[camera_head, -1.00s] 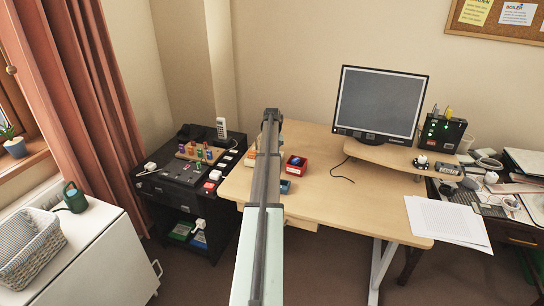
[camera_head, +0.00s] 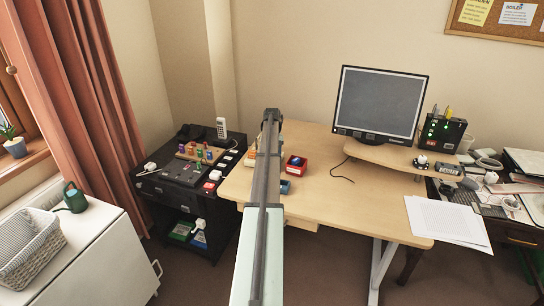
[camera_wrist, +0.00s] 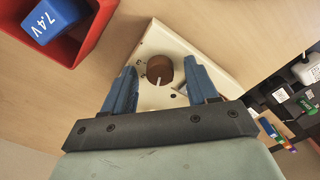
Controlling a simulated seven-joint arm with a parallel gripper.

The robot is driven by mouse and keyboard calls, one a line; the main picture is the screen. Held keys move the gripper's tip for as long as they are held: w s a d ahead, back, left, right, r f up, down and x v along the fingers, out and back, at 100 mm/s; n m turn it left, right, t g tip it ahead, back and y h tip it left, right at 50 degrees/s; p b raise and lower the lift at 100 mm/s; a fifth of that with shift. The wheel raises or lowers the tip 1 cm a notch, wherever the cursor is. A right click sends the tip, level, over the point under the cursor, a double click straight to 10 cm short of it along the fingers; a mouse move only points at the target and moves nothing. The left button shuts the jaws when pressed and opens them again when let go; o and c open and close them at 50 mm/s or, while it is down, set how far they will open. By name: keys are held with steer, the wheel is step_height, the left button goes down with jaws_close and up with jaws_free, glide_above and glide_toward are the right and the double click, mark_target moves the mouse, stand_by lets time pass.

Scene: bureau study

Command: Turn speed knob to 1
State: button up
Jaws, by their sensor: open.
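The speed knob (camera_wrist: 159,66) is a round brown knob with a white pointer line, on a cream box (camera_wrist: 175,40) in the wrist view. The pointer points down in that picture, towards my gripper's base. My gripper (camera_wrist: 160,75) is open, with one blue finger on each side of the knob. I cannot tell whether either finger touches it. A small light-coloured part sits right of the knob, partly behind the right finger. In the head view my arm hides the knob and gripper.
A red tray (camera_wrist: 88,38) with a blue 7.4V block (camera_wrist: 52,20) lies left of the box. Dark shelving with a white plug (camera_wrist: 306,68) is at the right. The wooden desk (camera_head: 340,205) bears a monitor (camera_head: 380,103); its front is mostly clear.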

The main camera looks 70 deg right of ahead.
step_height(320, 180, up, 14)
stand_by(0.6)
steer(key=shift+f, duration=0.1)
stand_by(0.4)
